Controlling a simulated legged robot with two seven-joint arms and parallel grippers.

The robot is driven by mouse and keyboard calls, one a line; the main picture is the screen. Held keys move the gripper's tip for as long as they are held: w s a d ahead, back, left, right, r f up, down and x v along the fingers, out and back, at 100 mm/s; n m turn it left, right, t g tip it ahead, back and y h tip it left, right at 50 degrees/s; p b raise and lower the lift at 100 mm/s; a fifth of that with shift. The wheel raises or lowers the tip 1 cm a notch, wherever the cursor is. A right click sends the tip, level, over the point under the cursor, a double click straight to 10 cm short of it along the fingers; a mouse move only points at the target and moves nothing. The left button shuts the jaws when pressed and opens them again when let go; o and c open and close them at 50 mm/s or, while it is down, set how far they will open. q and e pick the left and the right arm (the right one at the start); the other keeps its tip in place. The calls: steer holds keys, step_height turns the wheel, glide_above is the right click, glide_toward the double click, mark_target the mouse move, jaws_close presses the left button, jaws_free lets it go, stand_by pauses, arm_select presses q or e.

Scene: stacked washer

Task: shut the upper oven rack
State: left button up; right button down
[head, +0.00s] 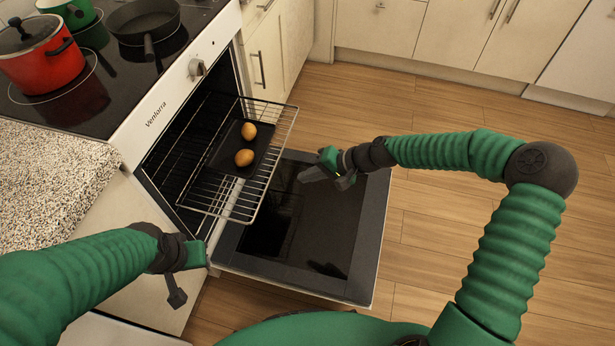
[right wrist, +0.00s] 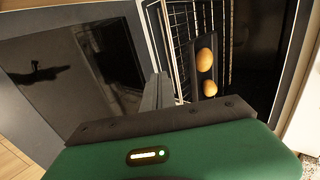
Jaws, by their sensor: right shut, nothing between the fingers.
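The upper oven rack (head: 282,124) is a wire rack pulled partly out of the oven (head: 165,155), above the open door (head: 345,235). A dark tray (head: 228,152) on it carries two brown, potato-like items (head: 245,157). The rack also shows in the right wrist view (right wrist: 176,50). My right gripper (head: 306,174) is shut and empty, to the right of the rack's front edge and apart from it in the head view. My left gripper (head: 177,290) is near the door's lower left corner, below the rack in the picture; its finger gap is not clear.
A red pot (head: 42,65), a dark pan (head: 145,25) and a green pot (head: 68,12) stand on the hob. Speckled counter (head: 50,180) lies at left. The open door spreads low in front of the oven. Wooden floor (head: 450,240) at right is clear.

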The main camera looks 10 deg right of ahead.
steer(key=w+a+f+b, duration=0.3)
steer(key=a+f, duration=0.1)
steer(key=a, duration=0.3)
steer(key=shift+w+a+f, duration=0.2)
steer(key=shift+w+a, duration=0.1)
